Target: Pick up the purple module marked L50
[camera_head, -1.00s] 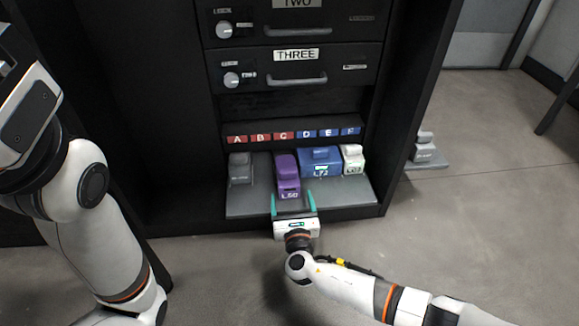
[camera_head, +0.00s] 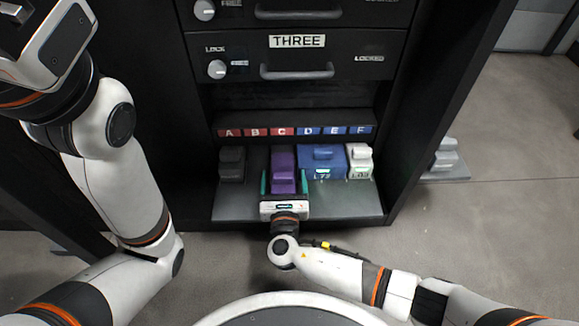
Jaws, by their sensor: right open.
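My right gripper (camera_head: 284,184) is open, with one teal finger on each side of the module's front part. I cannot tell whether the fingers touch it.
A blue module marked L72 (camera_head: 322,161) stands close on the right, with a white module (camera_head: 359,162) beyond it. A dark grey module (camera_head: 232,163) stands on the left. The grey shelf (camera_head: 240,205) is bare at its front left. A drawer marked THREE (camera_head: 297,41) is above.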

